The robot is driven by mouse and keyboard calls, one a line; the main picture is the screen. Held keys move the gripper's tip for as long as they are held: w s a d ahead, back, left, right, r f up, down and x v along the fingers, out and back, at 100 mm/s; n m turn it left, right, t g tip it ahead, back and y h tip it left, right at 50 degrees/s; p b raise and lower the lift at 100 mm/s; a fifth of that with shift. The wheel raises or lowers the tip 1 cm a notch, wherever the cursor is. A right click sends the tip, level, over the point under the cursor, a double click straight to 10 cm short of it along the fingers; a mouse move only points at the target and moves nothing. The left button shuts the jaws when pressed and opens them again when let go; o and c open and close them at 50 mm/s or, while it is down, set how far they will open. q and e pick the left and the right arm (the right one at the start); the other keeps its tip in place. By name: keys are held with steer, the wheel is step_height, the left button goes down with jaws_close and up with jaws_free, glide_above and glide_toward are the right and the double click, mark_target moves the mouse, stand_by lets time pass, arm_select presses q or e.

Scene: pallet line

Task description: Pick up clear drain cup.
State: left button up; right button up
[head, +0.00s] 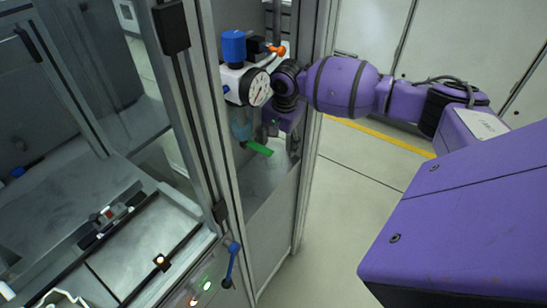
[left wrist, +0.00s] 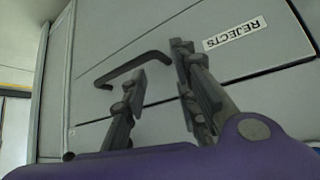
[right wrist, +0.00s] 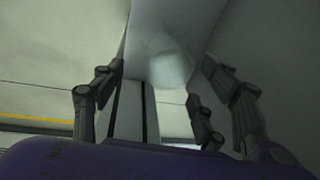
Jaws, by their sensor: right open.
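The clear drain cup (head: 240,124) hangs under the white gauge unit inside the metal frame in the head view. In the right wrist view the cup (right wrist: 172,67) looks pale and blurred, beyond the fingertips and between them. My right gripper (head: 280,132) is beside the cup, on its right in the head view. Its fingers are spread and empty in the right wrist view (right wrist: 158,95). My left gripper (left wrist: 160,65) shows only in the left wrist view, open and empty in front of a grey drawer front.
A round gauge (head: 256,88), a blue knob (head: 233,47) and an orange-tipped part (head: 276,49) sit above the cup. A green lever (head: 257,148) is just below it. Frame posts (head: 312,120) stand close by. The left wrist view shows a dark handle (left wrist: 133,68) and a REJECTS label (left wrist: 234,33).

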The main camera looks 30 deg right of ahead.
mark_target(275, 150)
steer(key=f, duration=0.2)
steer(key=w+f, duration=0.1)
steer(key=f, duration=0.1)
steer(key=shift+w+a, duration=0.1)
steer(key=shift+w+f, duration=0.1)
steer(key=shift+f, duration=0.3)
steer(key=c, duration=1.1)
steer(key=shift+c, duration=0.2)
steer(key=shift+r, duration=0.15)
